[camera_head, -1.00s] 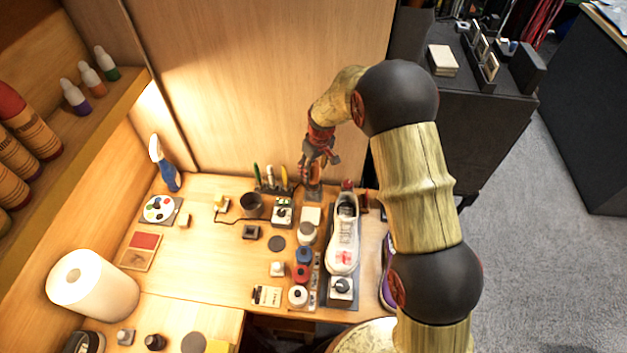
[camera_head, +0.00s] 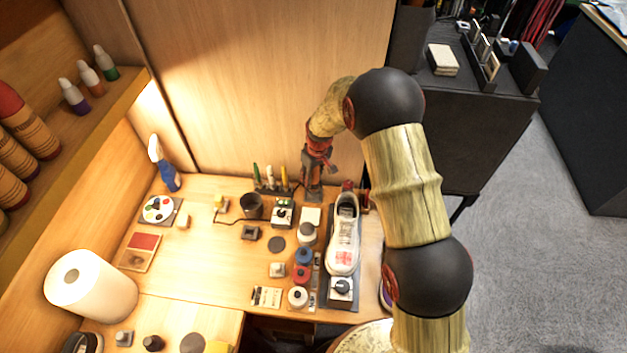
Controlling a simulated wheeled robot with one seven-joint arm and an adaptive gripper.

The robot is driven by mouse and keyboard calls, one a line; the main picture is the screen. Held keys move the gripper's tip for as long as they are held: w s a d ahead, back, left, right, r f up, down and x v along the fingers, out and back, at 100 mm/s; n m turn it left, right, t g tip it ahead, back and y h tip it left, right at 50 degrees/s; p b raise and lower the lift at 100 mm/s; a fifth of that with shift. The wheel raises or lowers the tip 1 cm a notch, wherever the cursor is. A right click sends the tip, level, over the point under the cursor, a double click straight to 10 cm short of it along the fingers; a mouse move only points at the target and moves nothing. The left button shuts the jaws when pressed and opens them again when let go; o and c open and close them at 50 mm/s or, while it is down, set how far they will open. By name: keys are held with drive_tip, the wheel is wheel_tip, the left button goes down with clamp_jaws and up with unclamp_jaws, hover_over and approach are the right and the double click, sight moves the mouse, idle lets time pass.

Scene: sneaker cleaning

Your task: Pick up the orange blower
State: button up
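My gripper (camera_head: 313,182) is at the back of the workbench, pointing down between the pen holder (camera_head: 272,188) and the white sneaker (camera_head: 344,233). Its fingers reach down to about the bench top, at the spot where a small orange object, likely the blower, showed earlier. I cannot make out the blower clearly now; the gripper covers that spot. The fingers are small and dark here, so I cannot tell whether they are open or shut on anything.
The sneaker stands on a dark stand (camera_head: 344,296) close to the right of my gripper. Jars, including a red-lidded one (camera_head: 301,273), stand in front. A dark cup (camera_head: 251,206) is to the left. The wooden back panel (camera_head: 265,90) rises close behind.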

drive_tip(key=c, duration=0.6)
clamp_jaws()
